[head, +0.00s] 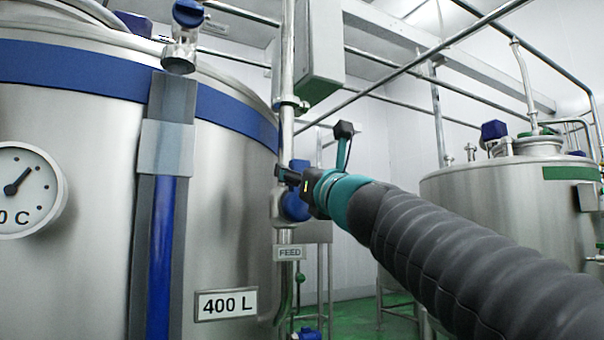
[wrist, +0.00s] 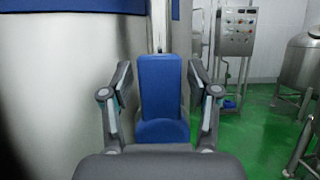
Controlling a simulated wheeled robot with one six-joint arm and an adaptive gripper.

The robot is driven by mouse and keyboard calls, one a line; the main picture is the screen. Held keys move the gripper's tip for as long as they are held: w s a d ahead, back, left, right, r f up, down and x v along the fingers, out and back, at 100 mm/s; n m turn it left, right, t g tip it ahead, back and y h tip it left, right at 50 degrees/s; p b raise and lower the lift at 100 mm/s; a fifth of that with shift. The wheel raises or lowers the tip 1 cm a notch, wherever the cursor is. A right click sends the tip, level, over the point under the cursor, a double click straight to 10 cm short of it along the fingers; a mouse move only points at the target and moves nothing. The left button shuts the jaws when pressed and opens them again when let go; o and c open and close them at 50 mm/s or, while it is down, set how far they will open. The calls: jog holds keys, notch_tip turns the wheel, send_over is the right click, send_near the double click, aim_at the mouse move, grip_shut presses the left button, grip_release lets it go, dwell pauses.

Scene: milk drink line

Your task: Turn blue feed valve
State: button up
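The blue feed valve (head: 296,207) is on the vertical pipe at the right side of the large tank, above a "FEED" label (head: 290,253). In the head view it is partly hidden behind my gripper (head: 284,173). In the wrist view the blue valve handle (wrist: 160,90) stands upright, with a rounded blue part below it. My gripper (wrist: 160,72) is open, with one finger on each side of the handle. A gap shows between the handle and each finger. I cannot tell how deep the handle sits between the fingers.
The large steel tank (head: 235,160) with a blue band is close on the left. It carries a round dial (head: 28,190), a blue level tube (head: 160,260) and a "400 L" plate (head: 226,304). A second tank (head: 480,200) stands right. A control panel (wrist: 238,30) stands behind.

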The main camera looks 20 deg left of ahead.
grip_shut()
